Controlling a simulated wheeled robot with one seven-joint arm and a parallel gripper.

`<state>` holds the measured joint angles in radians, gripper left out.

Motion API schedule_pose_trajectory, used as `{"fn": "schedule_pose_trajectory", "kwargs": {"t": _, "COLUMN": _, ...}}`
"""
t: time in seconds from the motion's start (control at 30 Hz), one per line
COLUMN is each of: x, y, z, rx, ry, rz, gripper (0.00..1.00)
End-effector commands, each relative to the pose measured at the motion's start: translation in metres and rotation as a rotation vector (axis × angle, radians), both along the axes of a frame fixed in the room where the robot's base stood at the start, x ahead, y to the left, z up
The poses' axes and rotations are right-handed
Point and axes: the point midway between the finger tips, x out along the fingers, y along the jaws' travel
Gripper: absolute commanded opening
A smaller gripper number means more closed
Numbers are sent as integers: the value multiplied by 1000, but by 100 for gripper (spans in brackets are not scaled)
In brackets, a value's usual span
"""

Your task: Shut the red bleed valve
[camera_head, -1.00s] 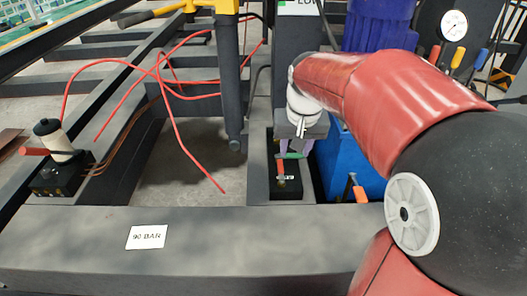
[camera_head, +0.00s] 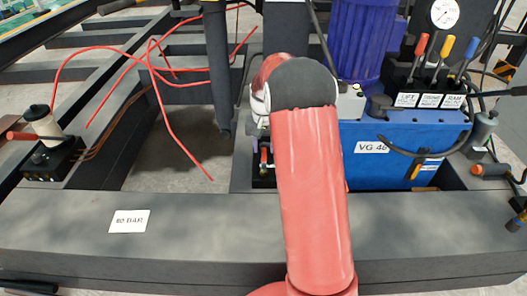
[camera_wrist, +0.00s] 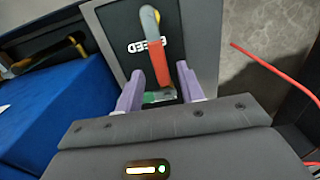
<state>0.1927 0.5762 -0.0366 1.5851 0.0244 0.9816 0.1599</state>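The red bleed valve handle (camera_wrist: 158,62), red with a grey curved end, stands over a dark block (camera_wrist: 178,22) lettered "BLEED", which reads upside down in the wrist view. My gripper (camera_wrist: 160,72) has two purple fingers spread apart, one on each side of the handle's red part. Gaps show between the handle and the fingers, so it is not gripped.
A blue tank (camera_head: 375,170) marked "VG 46" stands right of the valve, with red, yellow and blue levers (camera_head: 446,50) above. Red hoses (camera_head: 165,105) hang at left. A grey beam (camera_head: 190,225) with a "90 BAR" label crosses the front.

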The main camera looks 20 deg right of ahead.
Motion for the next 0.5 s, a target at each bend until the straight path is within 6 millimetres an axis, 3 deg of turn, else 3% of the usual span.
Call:
{"fn": "schedule_pose_trajectory", "kwargs": {"t": 0.2, "x": 0, "y": 0, "z": -20, "rx": 0, "ry": 0, "rz": 0, "gripper": 38}}
{"fn": "schedule_pose_trajectory", "kwargs": {"t": 0.5, "x": 0, "y": 0, "z": -21, "rx": 0, "ry": -1, "rz": 1, "gripper": 36}}
